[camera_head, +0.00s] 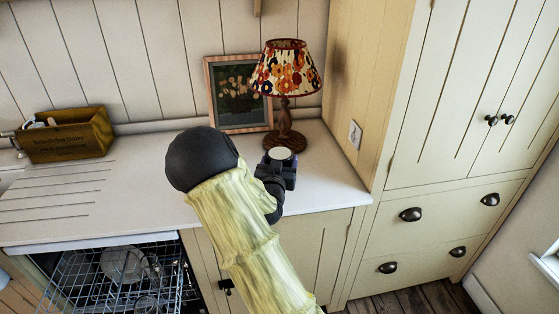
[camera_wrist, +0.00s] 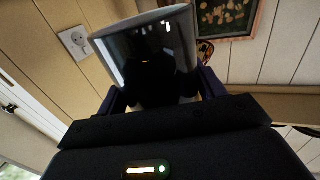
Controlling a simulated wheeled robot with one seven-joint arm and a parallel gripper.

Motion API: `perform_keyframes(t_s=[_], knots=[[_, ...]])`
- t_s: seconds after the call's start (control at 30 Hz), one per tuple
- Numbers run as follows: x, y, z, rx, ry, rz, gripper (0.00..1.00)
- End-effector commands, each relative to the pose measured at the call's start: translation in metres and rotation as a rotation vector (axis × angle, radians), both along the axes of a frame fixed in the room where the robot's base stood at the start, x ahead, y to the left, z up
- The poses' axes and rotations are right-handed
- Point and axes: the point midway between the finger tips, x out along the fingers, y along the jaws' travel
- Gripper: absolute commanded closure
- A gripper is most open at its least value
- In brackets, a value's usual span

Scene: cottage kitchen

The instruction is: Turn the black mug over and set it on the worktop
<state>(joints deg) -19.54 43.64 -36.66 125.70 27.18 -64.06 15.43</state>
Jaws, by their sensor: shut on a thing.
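My gripper (camera_head: 281,168) is over the worktop (camera_head: 335,190), in front of the lamp. In the wrist view its purple fingers (camera_wrist: 160,92) are shut on the black mug (camera_wrist: 140,40), a glossy dark shape with a pale edge along its top and right side. In the head view only a small pale disc with a dark surround shows at the gripper; I cannot tell whether it is part of the mug. The mug's handle is not visible. I cannot tell which way up the mug is or whether it touches the worktop.
A flowered lamp (camera_head: 286,85) and a framed picture (camera_head: 238,95) stand close behind the gripper. A wooden box (camera_head: 66,137) is at the left. The worktop's front right is clear. A tall cupboard (camera_head: 420,110) bounds it on the right. An open dishwasher rack (camera_head: 95,280) is below.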

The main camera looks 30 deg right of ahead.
Motion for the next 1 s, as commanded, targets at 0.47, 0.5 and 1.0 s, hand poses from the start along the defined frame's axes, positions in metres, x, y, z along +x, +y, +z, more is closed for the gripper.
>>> perform_keyframes(t_s=[0.47, 0.5, 1.0], knots=[[-0.053, 0.016, 0.019, 0.000, -0.003, 0.001, 0.68], [-0.058, 0.018, 0.020, 0.001, -0.002, 0.001, 0.68], [-0.098, 0.032, 0.032, -0.006, -0.014, -0.002, 0.68]])
